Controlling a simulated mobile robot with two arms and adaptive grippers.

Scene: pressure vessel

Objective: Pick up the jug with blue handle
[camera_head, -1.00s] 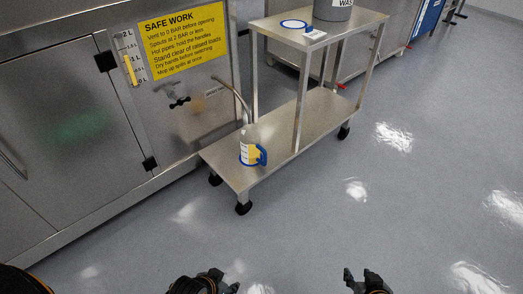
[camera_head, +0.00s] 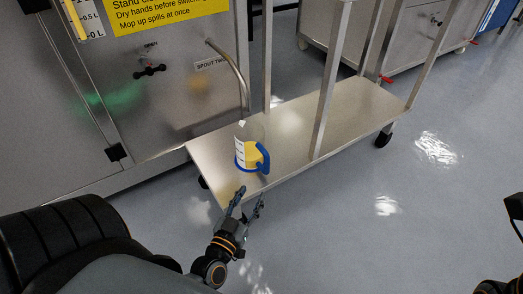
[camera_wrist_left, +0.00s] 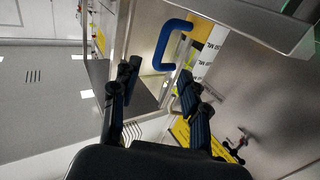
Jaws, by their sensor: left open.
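The jug (camera_head: 243,148) is pale and see-through, with yellow contents and a white label. It stands upright near the front end of the trolley's lower shelf (camera_head: 292,128). Its blue handle (camera_head: 264,157) faces right in the head view. My left gripper (camera_head: 251,197) is open and empty, just off the shelf's front edge, its fingers pointing towards the jug and apart from it. In the left wrist view, the blue handle (camera_wrist_left: 166,46) shows beyond the open fingers, with part of the jug (camera_wrist_left: 205,58) beside it. My right arm shows only in part at the right edge.
A curved spout (camera_head: 231,68) comes down from the steel vessel close behind the jug. Trolley posts (camera_head: 328,90) rise right of the jug. A black valve handle (camera_head: 150,71) is on the vessel front. The floor (camera_head: 340,220) right of the trolley is clear.

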